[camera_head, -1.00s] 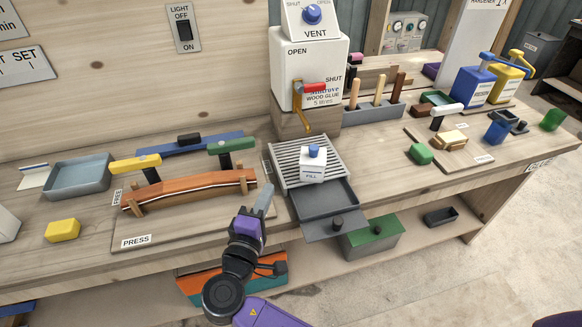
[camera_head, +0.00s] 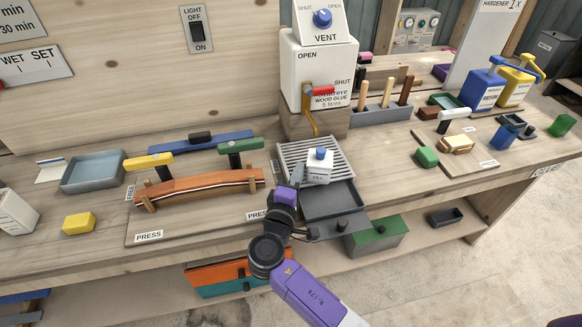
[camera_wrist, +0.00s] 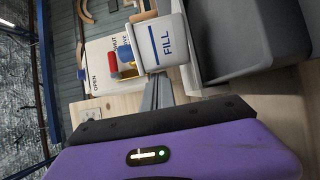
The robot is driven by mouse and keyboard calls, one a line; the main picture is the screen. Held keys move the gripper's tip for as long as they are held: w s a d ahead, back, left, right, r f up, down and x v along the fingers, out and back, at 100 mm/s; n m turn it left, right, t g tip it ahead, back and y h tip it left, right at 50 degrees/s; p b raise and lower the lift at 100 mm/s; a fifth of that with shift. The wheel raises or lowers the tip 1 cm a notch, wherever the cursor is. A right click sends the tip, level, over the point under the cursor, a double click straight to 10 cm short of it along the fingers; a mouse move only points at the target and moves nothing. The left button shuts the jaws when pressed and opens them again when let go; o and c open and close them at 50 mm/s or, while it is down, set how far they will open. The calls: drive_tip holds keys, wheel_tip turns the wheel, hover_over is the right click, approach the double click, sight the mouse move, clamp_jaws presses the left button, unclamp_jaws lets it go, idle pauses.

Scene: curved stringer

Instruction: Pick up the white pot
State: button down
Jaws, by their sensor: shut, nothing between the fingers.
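The white pot (camera_head: 319,172) has a blue knob on top and a FILL label. It stands upright on the slatted grate (camera_head: 290,152) below the glue tank's tap. In the wrist view the pot (camera_wrist: 160,42) appears turned sideways, with its blue FILL mark facing me. My gripper (camera_head: 279,184) is just left of and in front of the pot, apart from it. The grey fingers (camera_wrist: 157,92) are shut with nothing between them and point towards the pot. The fingers are small and partly hidden by the hand in the head view.
A grey open tray (camera_head: 345,197) juts out below the grate, close to my gripper. The white glue tank (camera_head: 305,72) with its red-handled tap stands behind the pot. The press with a curved wooden strip (camera_head: 200,186) lies to the left.

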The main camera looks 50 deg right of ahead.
drive_tip(key=shift+s, duration=0.25)
drive_tip(key=shift+s, duration=0.75)
